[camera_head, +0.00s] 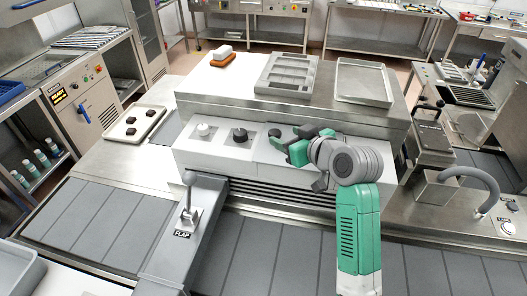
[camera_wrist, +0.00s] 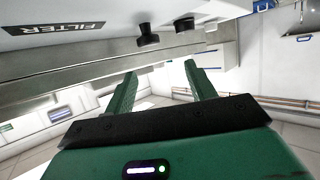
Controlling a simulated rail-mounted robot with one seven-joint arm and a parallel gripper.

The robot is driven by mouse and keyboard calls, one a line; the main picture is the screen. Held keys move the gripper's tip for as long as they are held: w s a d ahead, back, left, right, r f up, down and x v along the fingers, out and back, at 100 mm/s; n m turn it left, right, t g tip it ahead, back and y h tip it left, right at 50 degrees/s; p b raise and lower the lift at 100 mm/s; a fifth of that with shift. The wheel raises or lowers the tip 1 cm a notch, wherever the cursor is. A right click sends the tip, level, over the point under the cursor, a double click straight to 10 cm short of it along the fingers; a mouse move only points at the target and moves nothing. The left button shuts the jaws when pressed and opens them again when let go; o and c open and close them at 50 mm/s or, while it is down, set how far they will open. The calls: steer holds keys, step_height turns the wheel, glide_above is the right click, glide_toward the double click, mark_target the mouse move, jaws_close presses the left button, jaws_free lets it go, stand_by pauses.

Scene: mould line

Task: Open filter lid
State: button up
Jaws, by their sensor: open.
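A pale housing (camera_head: 215,155) with a row of knobs crosses the middle of the body camera view. A white knob (camera_head: 203,129) and a black knob (camera_head: 240,134) stand on its top. My gripper (camera_head: 291,138) is over its right part, beside a grey plate (camera_head: 262,148). In the wrist view my gripper (camera_wrist: 160,72) is open, with nothing between its green fingers. A FILTER label (camera_wrist: 58,28) is on a white surface at upper left there. Two black knobs (camera_wrist: 148,36) (camera_wrist: 184,24) show beyond the fingertips. I cannot tell the lid's edges; my gripper hides part of that area.
A lever marked FLAP (camera_head: 187,205) stands at front left. A grey compartment tray (camera_head: 287,75), a shallow metal tray (camera_head: 364,82) and an orange-based brush (camera_head: 222,60) lie on the bench behind. A curved grey pipe (camera_head: 475,176) is at right.

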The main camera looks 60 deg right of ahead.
mark_target(275, 132)
steer(key=shift+s+d+f, duration=0.55)
steer(key=shift+s+f, duration=0.05)
steer(key=shift+f, duration=0.1)
steer(key=x, duration=0.8)
steer(key=shift+p, duration=0.35)
